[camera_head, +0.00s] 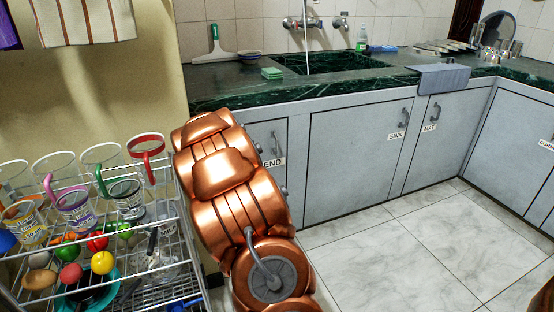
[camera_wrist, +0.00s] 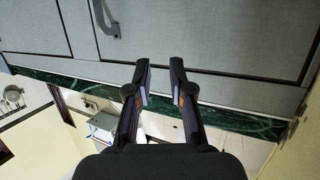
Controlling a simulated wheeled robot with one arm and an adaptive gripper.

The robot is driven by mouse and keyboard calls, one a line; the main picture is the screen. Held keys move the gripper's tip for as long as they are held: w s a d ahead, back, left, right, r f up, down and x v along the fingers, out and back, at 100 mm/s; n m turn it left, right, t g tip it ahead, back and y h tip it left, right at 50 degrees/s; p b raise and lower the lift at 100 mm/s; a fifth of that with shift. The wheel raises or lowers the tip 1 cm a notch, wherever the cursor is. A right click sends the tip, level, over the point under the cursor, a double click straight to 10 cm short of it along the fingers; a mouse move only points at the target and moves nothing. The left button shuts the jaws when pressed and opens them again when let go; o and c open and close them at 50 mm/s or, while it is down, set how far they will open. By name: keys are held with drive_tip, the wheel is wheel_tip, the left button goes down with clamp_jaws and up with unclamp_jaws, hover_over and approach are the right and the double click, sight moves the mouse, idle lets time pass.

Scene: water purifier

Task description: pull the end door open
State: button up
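The end door (camera_head: 264,131) is a grey cabinet panel with an "END" label and a curved grey handle (camera_head: 277,145) in the head view. My copper arm covers its left and lower parts. It looks shut. In the wrist view, which appears upside down, a wide grey door (camera_wrist: 220,35) has a curved handle (camera_wrist: 107,20) at the upper left. No label shows there, so I cannot confirm which door it is. My gripper (camera_wrist: 162,82) is open and empty, apart from that handle, which is up and left of the fingertips. The gripper is hidden in the head view.
The dark green countertop (camera_head: 340,85) overhangs the doors. The sink door (camera_head: 355,155) is to the right. The tiled floor (camera_head: 410,250) in front is clear.

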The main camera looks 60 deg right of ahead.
sight(277, 151)
drive_tip(key=s+d+f+m+g+h+b, duration=0.1)
drive_tip(key=s+d+f+h+b, duration=0.1)
drive_tip(key=d+f, duration=0.15)
drive_tip(key=s+d+f+m+h+b, duration=0.1)
drive_tip(key=s+d+f+h+b, duration=0.15)
drive_tip(key=d, duration=0.25)
drive_tip(key=shift+y, duration=0.35)
drive_tip(key=shift+b+x, duration=1.05)
drive_tip(key=shift+x, duration=3)
drive_tip(key=shift+s, duration=0.1)
drive_tip(key=shift+c, duration=0.3)
drive_tip(key=c, duration=0.3)
clamp_jaws()
drive_tip(key=shift+d, duration=0.15)
